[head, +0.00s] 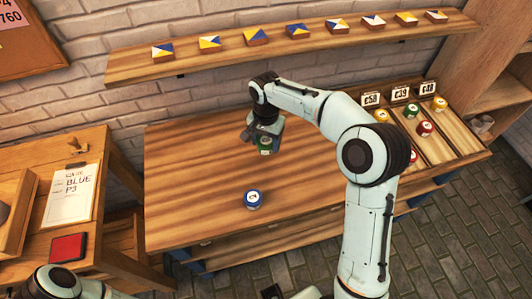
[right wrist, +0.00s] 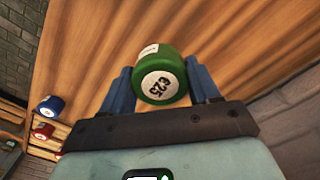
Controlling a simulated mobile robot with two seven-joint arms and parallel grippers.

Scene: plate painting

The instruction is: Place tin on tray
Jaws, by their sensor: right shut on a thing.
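My right gripper (head: 264,138) is shut on a green tin (head: 265,147) over the back middle of the wooden table (head: 180,200). In the right wrist view the green tin (right wrist: 160,77) sits between the two blue fingers, its white label reading 25. I cannot tell whether it touches the table. A blue tin (head: 253,199) with a white top stands alone nearer the front. The sectioned wooden tray (head: 466,147) at the table's right end holds several yellow, green and red tins below number cards. My left arm shows at the bottom left, but its gripper is out of view.
A wall shelf (head: 290,48) above the table carries several patterned blocks.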

